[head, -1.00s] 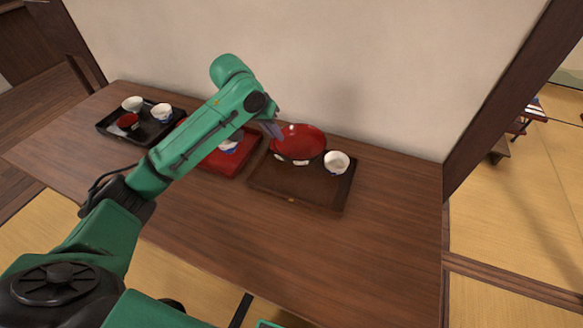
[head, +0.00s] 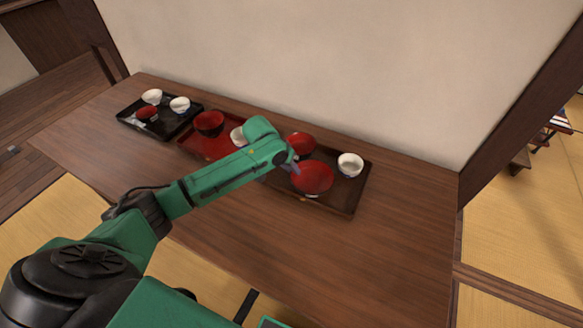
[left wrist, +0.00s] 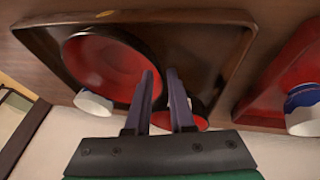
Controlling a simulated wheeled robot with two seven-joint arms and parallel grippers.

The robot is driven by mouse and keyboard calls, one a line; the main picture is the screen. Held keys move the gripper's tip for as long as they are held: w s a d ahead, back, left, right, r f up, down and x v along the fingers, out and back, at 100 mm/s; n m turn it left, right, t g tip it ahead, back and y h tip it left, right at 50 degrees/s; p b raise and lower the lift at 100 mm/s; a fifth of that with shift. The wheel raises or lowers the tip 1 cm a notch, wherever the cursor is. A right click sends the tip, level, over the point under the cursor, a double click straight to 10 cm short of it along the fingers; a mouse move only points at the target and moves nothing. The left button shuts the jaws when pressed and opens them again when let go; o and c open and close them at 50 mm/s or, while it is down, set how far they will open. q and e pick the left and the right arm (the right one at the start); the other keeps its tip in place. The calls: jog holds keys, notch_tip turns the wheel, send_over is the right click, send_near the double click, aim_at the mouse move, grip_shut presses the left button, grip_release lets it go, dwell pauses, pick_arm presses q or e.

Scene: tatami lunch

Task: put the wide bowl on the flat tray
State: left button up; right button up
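The wide bowl (head: 316,177) is red inside and sits low over the front part of the brown flat tray (head: 340,204). Whether it touches the tray is hard to tell. My left gripper (head: 292,165) is at the bowl's left rim. In the left wrist view the two fingers (left wrist: 161,76) straddle the rim of the wide bowl (left wrist: 105,62), a small gap between them, and appear shut on it. The brown tray also shows there (left wrist: 205,32). My right gripper is out of view.
On the brown tray, a smaller red bowl (head: 301,143) stands behind the wide bowl and a white bowl (head: 350,163) to its right. A red tray (head: 199,145) with bowls and a black tray (head: 170,127) lie left. The table's front right (head: 390,245) is clear.

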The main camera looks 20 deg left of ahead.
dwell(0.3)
pick_arm(q)
jog(key=shift+r, duration=0.35)
jog(key=v, duration=1.1)
jog(key=shift+s+a+r, duration=0.15)
jog(key=shift+a+r, duration=0.05)
